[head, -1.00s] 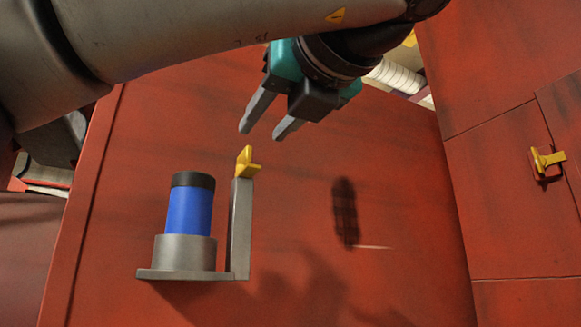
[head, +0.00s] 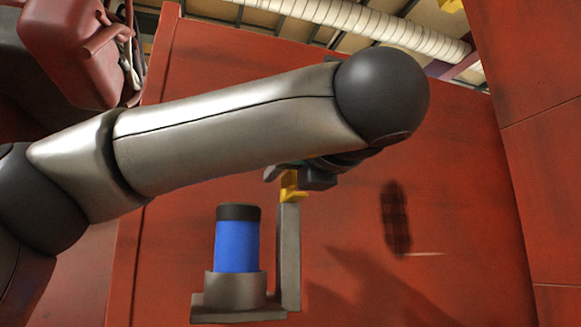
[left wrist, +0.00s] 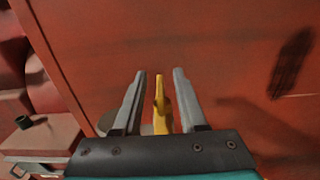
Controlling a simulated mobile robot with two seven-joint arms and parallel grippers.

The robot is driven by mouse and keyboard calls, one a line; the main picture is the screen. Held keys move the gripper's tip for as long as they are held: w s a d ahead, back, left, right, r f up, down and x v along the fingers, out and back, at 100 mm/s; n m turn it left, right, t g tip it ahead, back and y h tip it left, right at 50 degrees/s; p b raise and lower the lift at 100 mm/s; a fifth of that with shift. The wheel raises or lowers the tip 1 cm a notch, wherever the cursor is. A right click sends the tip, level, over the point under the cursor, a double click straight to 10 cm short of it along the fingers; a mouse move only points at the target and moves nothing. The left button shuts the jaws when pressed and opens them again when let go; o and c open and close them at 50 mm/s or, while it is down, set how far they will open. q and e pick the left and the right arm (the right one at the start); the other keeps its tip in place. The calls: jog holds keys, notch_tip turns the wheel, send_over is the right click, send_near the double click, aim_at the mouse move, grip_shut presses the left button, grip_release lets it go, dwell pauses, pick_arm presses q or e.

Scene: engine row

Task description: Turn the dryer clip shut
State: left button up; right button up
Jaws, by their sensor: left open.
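The dryer is a blue cylinder (head: 237,246) with a black cap, upright in a grey cup (head: 235,291) on a bracket. The yellow clip (head: 292,187) sits at the top of the grey post (head: 288,255) to its right. My left gripper (left wrist: 159,72) is open. In the left wrist view the yellow clip (left wrist: 160,105) stands between its two fingers, with a gap visible on each side. In the head view my forearm hides most of this gripper; only a dark part shows at the clip's top. My right gripper is not in view.
A red panel (head: 450,200) stands behind the bracket, with a dark oval patch (head: 396,217) on it. Another red wall (head: 540,180) closes the right side. A white ribbed pipe (head: 350,18) runs overhead. The space right of the post looks free.

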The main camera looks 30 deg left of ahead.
pick_arm(q)
grip_shut()
dwell(0.3)
dwell(0.3)
